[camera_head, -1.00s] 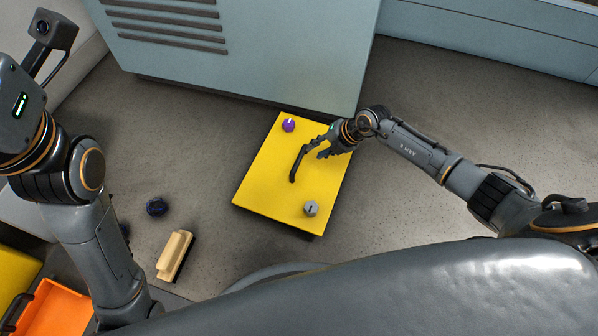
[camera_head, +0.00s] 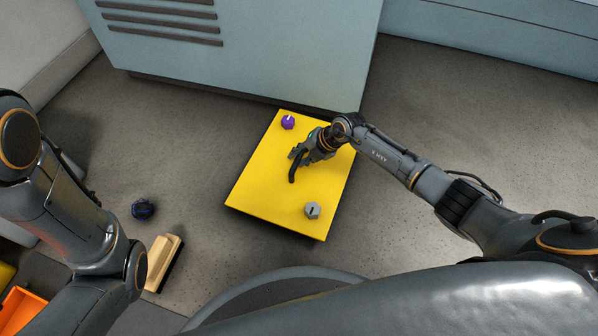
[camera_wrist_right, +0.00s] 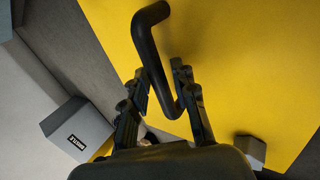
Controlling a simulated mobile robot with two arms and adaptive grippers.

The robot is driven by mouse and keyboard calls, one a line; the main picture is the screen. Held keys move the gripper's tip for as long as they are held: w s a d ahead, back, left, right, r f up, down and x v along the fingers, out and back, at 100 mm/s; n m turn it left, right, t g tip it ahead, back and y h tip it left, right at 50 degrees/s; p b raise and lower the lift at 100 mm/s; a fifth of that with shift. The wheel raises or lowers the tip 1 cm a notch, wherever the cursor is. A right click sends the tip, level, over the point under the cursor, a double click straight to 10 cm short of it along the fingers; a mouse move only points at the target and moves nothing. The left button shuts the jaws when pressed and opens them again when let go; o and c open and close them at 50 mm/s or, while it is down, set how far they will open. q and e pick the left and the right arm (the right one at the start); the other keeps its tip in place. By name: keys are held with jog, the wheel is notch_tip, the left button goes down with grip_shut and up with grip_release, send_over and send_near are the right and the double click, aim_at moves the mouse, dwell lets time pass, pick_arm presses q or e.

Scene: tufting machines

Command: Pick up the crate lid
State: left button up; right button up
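The yellow crate lid (camera_head: 262,185) lies flat in the head view, low on the floor in front of a pale blue cabinet. A dark bent bar, seemingly its handle (camera_head: 293,172), rises near its middle; it also shows in the right wrist view (camera_wrist_right: 150,45). My right gripper (camera_head: 300,156) is over the lid at this handle. In the right wrist view its fingers (camera_wrist_right: 165,90) are apart, with the handle running between them; contact is hard to judge. The left arm shows at the left, but its gripper is outside the view.
A purple knob (camera_head: 288,122) and a grey hexagonal piece (camera_head: 312,210) sit on the lid. On the floor at left are a dark blue round object (camera_head: 143,208) and a tan brush (camera_head: 162,262). The cabinet (camera_head: 240,55) stands close behind; floor at right is clear.

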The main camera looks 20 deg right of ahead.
jog(key=shift+w+a+f, duration=0.2)
jog(key=shift+a+f, duration=0.05)
jog(key=shift+f, duration=0.1)
grip_shut()
jog(key=shift+r, duration=0.1)
jog(key=shift+r, duration=0.1)
